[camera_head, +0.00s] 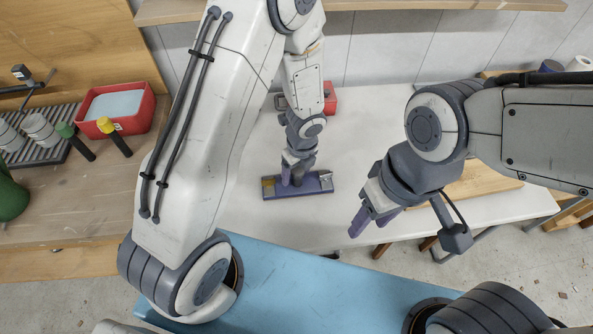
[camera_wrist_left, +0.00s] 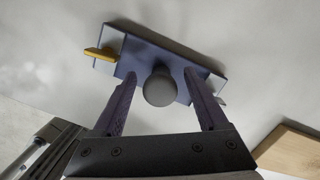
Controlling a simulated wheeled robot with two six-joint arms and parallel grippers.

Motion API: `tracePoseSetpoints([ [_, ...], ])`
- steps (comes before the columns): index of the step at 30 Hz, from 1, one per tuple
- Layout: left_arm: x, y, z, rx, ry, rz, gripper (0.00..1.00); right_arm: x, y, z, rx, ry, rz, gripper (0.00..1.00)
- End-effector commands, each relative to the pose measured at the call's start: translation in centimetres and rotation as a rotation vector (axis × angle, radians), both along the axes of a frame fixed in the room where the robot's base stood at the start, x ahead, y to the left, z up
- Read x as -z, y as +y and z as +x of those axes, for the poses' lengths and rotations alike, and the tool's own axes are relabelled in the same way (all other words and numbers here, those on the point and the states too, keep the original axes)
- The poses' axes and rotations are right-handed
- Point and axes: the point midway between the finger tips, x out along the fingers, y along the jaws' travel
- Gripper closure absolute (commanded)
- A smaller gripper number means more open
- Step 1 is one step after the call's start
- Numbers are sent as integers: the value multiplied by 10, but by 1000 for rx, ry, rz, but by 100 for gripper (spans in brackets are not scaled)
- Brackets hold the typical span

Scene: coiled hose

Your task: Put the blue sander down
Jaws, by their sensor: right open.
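The blue sander (camera_head: 314,185) is a long flat blue-purple plate with a round grey knob and a clip at each end. It appears to lie flat on the white table (camera_head: 370,115). My left gripper (camera_head: 297,180) is directly above it, pointing down. In the left wrist view, the gripper's fingers (camera_wrist_left: 160,82) stand apart on either side of the sander's knob (camera_wrist_left: 159,88), with a visible gap on each side. The sander's yellow clip (camera_wrist_left: 101,53) shows at its left end. My right gripper (camera_head: 371,219) is open and empty, to the right of the sander near the table's front edge.
A red box (camera_head: 329,98) stands behind my left wrist. A wooden board (camera_head: 465,187) lies at the table's right, behind my right arm. On the wooden bench at left are a red bin (camera_head: 145,118), a slatted rack (camera_head: 45,155) and tools. Table around the sander looks clear.

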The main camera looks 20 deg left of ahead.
Motion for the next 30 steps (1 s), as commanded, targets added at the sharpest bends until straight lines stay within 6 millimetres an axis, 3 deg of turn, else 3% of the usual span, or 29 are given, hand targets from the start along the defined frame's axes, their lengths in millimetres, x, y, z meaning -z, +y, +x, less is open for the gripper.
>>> tracePoseSetpoints([
  [7, -11, -1, 0, 0, -1, 0, 24, -8, 0, 0, 0, 0, 0, 50],
  [19, -92, -9, -5, 0, -4, -1, 24, -44, 0, 0, 0, 0, 0, 50],
  [30, -135, -19, -14, -78, -15, -10, 24, -49, 0, 0, 0, 0, 0, 50],
])
